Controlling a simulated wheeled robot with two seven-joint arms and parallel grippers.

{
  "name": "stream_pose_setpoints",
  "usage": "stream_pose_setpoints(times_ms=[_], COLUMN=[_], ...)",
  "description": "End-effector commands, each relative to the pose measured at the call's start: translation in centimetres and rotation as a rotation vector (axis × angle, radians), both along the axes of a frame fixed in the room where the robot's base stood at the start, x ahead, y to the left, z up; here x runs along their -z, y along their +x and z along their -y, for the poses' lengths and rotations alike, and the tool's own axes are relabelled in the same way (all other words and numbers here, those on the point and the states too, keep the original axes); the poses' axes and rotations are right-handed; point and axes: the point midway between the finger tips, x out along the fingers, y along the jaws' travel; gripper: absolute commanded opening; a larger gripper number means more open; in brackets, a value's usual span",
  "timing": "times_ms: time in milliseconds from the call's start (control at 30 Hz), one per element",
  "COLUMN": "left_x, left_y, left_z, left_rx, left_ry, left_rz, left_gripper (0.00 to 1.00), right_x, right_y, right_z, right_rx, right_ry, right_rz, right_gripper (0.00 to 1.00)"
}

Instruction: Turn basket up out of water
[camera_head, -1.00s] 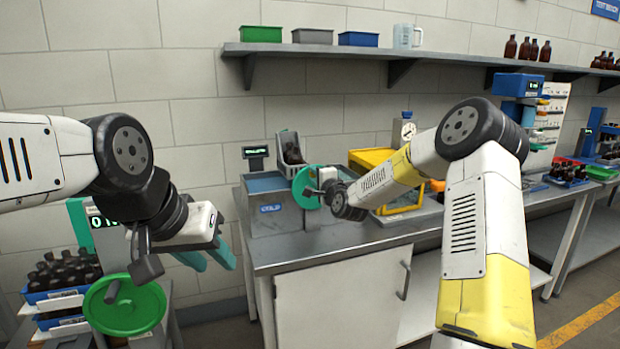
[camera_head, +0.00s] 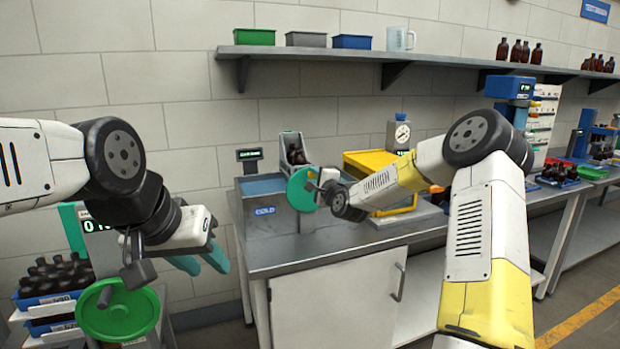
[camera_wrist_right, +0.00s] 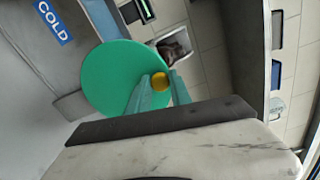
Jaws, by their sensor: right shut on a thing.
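The basket (camera_head: 293,148), a grey holder with dark bottles in it, is tilted above the blue water bath (camera_head: 262,187) marked COLD. It also shows in the right wrist view (camera_wrist_right: 176,46). A round green crank wheel (camera_head: 301,192) stands at the bath's right side; it fills the middle left of the right wrist view (camera_wrist_right: 110,75). My right gripper (camera_wrist_right: 158,88) is shut on the wheel's yellow knob (camera_wrist_right: 160,81), with one teal finger on each side. My left gripper (camera_head: 203,266) hangs left of the bench, its teal fingers apart and empty.
A yellow box-like unit (camera_head: 375,165) and a dial scale (camera_head: 399,134) stand right of the bath. A small display (camera_head: 249,155) stands behind it. A green round disc (camera_head: 118,312) and bottle trays (camera_head: 50,283) are below my left arm. A shelf (camera_head: 380,53) runs above.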

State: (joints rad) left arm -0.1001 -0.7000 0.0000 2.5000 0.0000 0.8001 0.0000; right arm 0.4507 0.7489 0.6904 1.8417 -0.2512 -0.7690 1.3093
Motion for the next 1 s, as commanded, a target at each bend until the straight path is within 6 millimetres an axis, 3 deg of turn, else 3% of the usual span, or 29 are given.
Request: stream_pose_setpoints(times_ms=[267, 300, 400, 767, 1000], left_x=[0.0, 0.0, 0.0, 0.0, 0.0], left_y=[0.0, 0.0, 0.0, 0.0, 0.0], left_z=[0.0, 0.0, 0.0, 0.0, 0.0], left_rx=[0.0, 0.0, 0.0, 0.0, 0.0], left_ry=[0.0, 0.0, 0.0, 0.0, 0.0], left_rz=[0.0, 0.0, 0.0, 0.0, 0.0], left_gripper=[0.36, 0.36, 0.36, 0.36, 0.36], right_x=[0.0, 0.0, 0.0, 0.0, 0.0], right_y=[0.1, 0.1, 0.1, -0.5, -4.2], right_z=[0.3, 0.3, 0.2, 0.3, 1.6], right_rx=[0.005, 0.004, 0.003, 0.001, 0.003], right_ry=[-0.001, -0.001, -0.001, -0.001, -0.001], right_rz=[0.001, 0.001, 0.001, 0.0, -0.001], right_gripper=[0.0, 0.33, 0.46, 0.46, 0.46])
